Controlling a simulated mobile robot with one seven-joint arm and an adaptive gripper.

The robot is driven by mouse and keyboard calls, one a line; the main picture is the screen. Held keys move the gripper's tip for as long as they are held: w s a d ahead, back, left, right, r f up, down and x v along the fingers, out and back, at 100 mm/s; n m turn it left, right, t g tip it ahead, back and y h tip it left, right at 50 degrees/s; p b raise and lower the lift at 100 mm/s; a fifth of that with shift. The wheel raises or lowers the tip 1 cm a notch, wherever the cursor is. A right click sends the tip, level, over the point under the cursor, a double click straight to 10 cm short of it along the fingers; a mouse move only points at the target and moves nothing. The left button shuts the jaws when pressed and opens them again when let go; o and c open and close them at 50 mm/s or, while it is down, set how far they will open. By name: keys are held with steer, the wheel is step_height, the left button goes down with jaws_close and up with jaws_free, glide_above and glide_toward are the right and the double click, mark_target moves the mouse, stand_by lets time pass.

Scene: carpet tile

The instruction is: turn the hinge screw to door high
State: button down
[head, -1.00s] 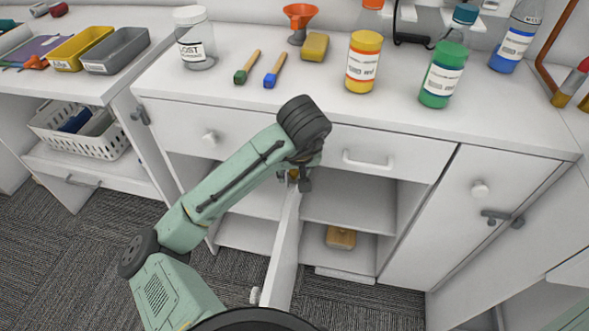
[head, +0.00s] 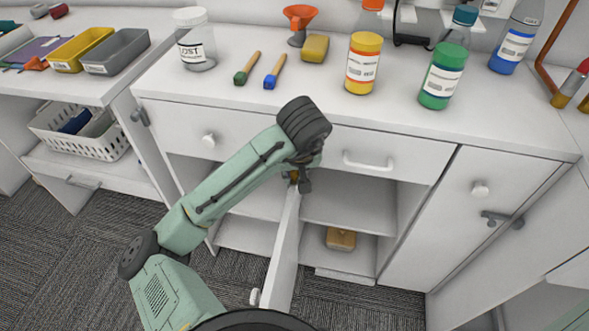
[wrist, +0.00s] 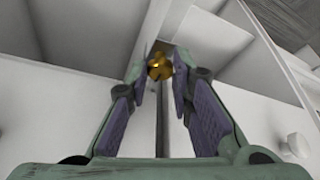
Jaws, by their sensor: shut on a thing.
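The hinge screw (wrist: 159,68) is a brass-coloured knob at the top of the open white cabinet door. In the wrist view it sits between the tips of my gripper (wrist: 159,75), which is shut on it. In the head view my gripper (head: 299,182) reaches down to the top of the door (head: 284,250). The screw is mostly hidden there by the gripper and wrist. The door stands swung out from the cabinet, edge towards the camera.
Open shelves (head: 345,205) lie behind the door, with a wooden block (head: 341,238) on the lower one. The drawer with a bar handle (head: 368,163) is just above right. Bottles, brushes and a sponge (head: 314,48) stand on the counter.

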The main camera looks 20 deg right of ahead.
steer(key=m+h+b, duration=0.1)
steer(key=m, duration=0.2)
steer(key=shift+a+f, duration=0.1)
steer(key=shift+a, duration=0.05)
steer(key=shift+w+a+m+g+h, duration=0.1)
steer(key=shift+m+g+h, duration=0.3)
steer(key=shift+m, duration=0.7)
steer(key=shift+w+a+m+g+h, duration=0.1)
steer(key=shift+m+g+h, duration=0.25)
steer(key=shift+m, duration=0.75)
steer(key=c, duration=1.4)
jaws_free()
